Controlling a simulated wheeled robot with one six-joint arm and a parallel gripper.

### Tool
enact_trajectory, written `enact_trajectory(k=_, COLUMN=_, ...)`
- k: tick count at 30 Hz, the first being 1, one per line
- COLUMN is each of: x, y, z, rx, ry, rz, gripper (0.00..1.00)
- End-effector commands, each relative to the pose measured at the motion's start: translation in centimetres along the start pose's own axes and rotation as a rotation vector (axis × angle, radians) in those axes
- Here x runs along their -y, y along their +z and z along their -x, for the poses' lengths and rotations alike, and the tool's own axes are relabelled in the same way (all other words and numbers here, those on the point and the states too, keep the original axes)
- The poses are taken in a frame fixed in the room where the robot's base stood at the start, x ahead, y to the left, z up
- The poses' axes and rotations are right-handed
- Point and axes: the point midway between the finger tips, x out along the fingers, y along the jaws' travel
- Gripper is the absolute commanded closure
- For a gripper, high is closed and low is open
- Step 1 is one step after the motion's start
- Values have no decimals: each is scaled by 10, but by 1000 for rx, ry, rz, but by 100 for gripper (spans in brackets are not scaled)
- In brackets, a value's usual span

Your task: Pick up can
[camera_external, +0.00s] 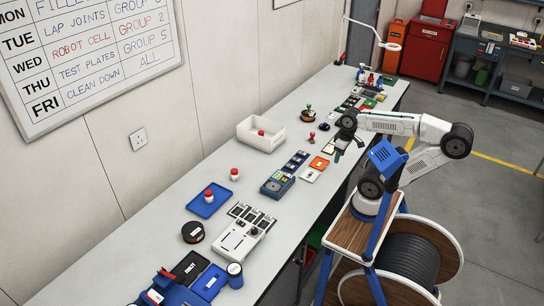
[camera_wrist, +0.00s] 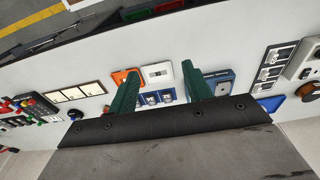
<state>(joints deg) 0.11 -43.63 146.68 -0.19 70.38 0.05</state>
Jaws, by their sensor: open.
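Several small can-like things stand on the long bench; I cannot tell which one is the can. A red-topped white one (camera_external: 234,174) stands on bare bench. Another red-topped one (camera_external: 208,195) stands on a blue tray (camera_external: 220,207). A third red top (camera_external: 261,133) shows inside a white bin (camera_external: 279,140). A blue and white cylinder (camera_external: 235,275) stands at the near end. My gripper (camera_external: 338,156) is over the bench's right edge, apart from all of these. In the wrist view its green fingers (camera_wrist: 160,69) are spread and empty, with no can clearly between them.
Flat panels, including an orange one (camera_external: 319,163) and a blue meter (camera_external: 277,184), lie near my gripper. A white device (camera_external: 242,236) and a dark spool (camera_external: 193,232) lie closer. A lamp (camera_external: 389,46) stands at the far end. The bench's wall side has clear room.

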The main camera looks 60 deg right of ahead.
Motion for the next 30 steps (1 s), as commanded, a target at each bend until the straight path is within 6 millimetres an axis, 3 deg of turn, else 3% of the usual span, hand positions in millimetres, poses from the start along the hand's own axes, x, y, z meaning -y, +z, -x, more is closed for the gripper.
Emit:
enact_trajectory(k=11, x=0, y=0, z=0, rx=0, ry=0, rz=0, gripper=50)
enact_trajectory(k=14, x=0, y=0, z=0, rx=0, ry=0, rz=0, gripper=25)
enact_trajectory(k=15, x=0, y=0, z=0, rx=0, ry=0, rz=0, gripper=23)
enact_trajectory(k=23, x=1, y=-2, z=0, rx=-3, ry=-2, rz=5, gripper=23)
enact_trajectory(k=26, x=12, y=-18, z=-2, rx=-29, ry=-21, rz=44, gripper=23)
enact_trajectory(k=30, x=58, y=-71, z=-11, rx=-123, ry=-91, rz=172, gripper=23)
